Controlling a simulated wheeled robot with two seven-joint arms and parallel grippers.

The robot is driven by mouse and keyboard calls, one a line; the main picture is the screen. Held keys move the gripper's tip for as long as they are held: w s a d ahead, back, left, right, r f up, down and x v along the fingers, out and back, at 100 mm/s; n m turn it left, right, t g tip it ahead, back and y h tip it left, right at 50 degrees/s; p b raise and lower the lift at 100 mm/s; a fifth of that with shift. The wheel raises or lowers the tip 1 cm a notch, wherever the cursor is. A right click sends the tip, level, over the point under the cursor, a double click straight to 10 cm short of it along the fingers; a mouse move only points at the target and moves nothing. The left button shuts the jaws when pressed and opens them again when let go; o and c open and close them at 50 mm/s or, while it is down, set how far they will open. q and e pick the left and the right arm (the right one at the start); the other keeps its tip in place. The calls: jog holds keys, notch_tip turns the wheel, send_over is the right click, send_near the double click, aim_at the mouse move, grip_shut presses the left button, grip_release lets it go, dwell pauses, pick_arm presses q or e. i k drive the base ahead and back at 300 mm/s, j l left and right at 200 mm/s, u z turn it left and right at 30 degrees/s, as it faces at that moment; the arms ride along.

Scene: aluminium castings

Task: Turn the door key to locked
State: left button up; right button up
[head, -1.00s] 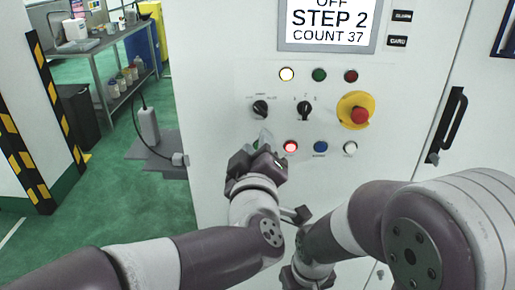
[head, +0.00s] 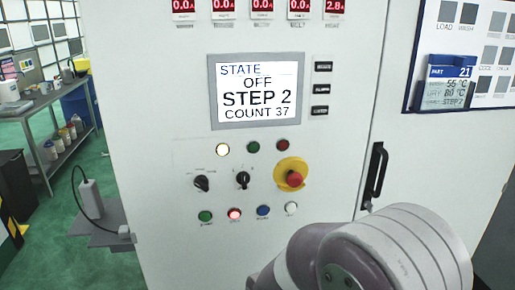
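The white control cabinet (head: 165,110) fills the middle of the head view. Its door has a long black handle (head: 375,175) right of the emergency stop. I cannot make out a door key or its lock. Two black rotary selectors, one at the left (head: 202,183) and one in the middle (head: 243,180), sit below the screen. The screen (head: 258,90) reads STATE OFF, STEP 2, COUNT 37. One of my arms shows at the bottom right, in front of the cabinet's lower part. Neither of my grippers is in view.
A red emergency stop on a yellow base (head: 292,174) projects from the panel, above a row of coloured buttons (head: 235,214). A notice board (head: 465,70) with a blue card holder hangs at the upper right. A shelf (head: 105,222) juts out left; green floor is open beyond.

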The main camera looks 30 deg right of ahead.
aim_at(369, 206)
jog(key=z, duration=2.2)
